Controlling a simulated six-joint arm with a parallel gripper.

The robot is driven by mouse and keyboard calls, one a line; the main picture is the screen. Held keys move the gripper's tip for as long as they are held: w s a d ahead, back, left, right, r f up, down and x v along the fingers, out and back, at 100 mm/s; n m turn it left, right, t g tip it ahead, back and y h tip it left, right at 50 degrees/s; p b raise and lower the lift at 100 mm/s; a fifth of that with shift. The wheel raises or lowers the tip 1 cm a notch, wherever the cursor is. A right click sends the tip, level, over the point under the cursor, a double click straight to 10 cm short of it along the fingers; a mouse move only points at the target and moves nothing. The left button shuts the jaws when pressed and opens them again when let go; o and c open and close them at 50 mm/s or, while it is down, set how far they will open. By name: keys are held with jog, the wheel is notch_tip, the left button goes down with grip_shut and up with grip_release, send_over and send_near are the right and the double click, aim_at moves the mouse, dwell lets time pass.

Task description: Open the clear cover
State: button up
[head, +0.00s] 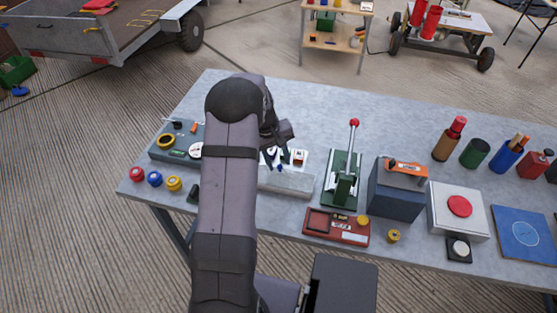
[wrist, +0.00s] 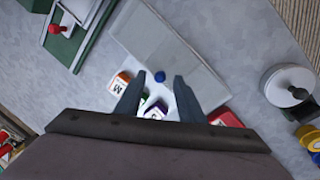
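The clear cover (wrist: 165,45) is a pale see-through panel in the upper middle of the wrist view. A small blue knob (wrist: 159,77) shows at its lower edge. My gripper (wrist: 155,90) is open, its two dark fingers apart on either side of the knob, with nothing between them seen gripped. Height above the knob is hard to tell. Lettered blocks, one orange (wrist: 120,82) and one red (wrist: 226,118), show close by the fingers. In the head view the cover (head: 287,181) is a pale, low box shape right of my arm, partly hidden by it.
A green lever press (head: 343,180) with a red ball stands right of the cover. A red tray (head: 336,227) lies in front of it. A grey tray (head: 165,152) and several coloured rolls lie left of my arm. Bare grey tabletop (head: 310,110) lies behind.

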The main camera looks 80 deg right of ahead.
jog(key=shift+s+f, duration=0.1)
jog(key=shift+f, duration=0.45)
grip_shut()
jog(key=a, duration=0.7)
grip_release()
